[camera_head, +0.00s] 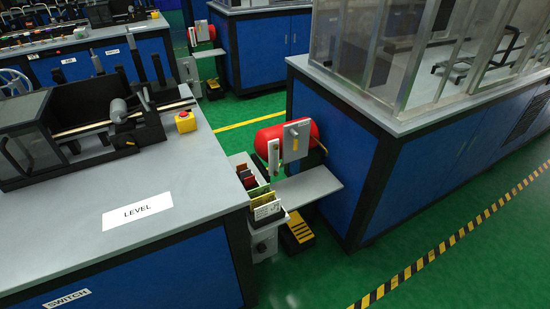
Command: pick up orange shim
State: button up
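A small grey rack (281,217) stands in the gap between the left bench and the blue cabinet. Several thin flat pieces stand upright in it, in dark, reddish, green and yellow-cream tones. A reddish piece (249,182) sits toward the back of the row, and a yellow-cream piece (267,207) is at the front. The pieces are small here, and I cannot tell for sure which one is the orange shim. My gripper is not in view.
A red cylinder (270,142) with a grey switch plate is behind the rack, above a grey shelf (309,186). The left bench (90,235) carries a black machine and a yellow box with a red button (185,121). Green floor with striped tape lies open at lower right.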

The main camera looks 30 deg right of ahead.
aim_at(239, 167)
jog(key=i+l+u, duration=0.15)
jog(key=i+l, duration=0.15)
jog(key=i+l+u, duration=0.1)
jog(key=i+l, duration=0.2)
jog(key=l, duration=0.15)
jog(key=i+l+u, duration=0.15)
jog(key=i+l, duration=0.15)
jog(key=i+l+u, duration=0.15)
jog(key=l, duration=0.4)
jog(key=i+j, duration=0.05)
jog(key=i, duration=0.05)
